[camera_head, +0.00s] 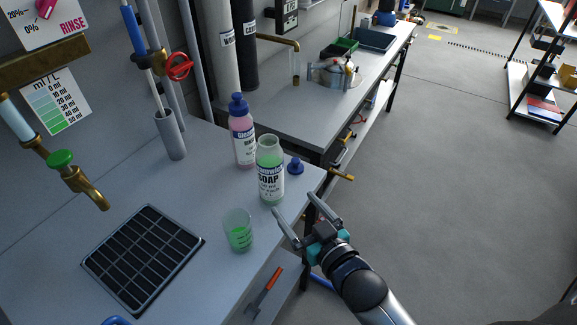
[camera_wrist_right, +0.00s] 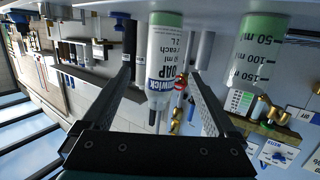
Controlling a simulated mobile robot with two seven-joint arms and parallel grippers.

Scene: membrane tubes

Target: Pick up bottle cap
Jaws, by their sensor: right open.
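The blue bottle cap (camera_head: 295,166) lies on the grey bench close to its right edge, just right of the soap bottle (camera_head: 270,172). The soap bottle is uncapped, upright and holds green liquid. My right gripper (camera_head: 295,204) is open and empty at the bench's front right edge, its fingers pointing toward the soap bottle and the cap, apart from both. In the right wrist view, which is upside down, the soap bottle (camera_wrist_right: 163,60) shows between the spread fingers (camera_wrist_right: 160,110). My left gripper is not in view.
A pink bottle (camera_head: 242,140) with a blue cap stands behind the soap bottle. A beaker of green liquid (camera_head: 238,232) stands front left of it. A black drain grid (camera_head: 143,258) and brass tap (camera_head: 85,187) are at left. A second bench (camera_head: 290,115) stands behind.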

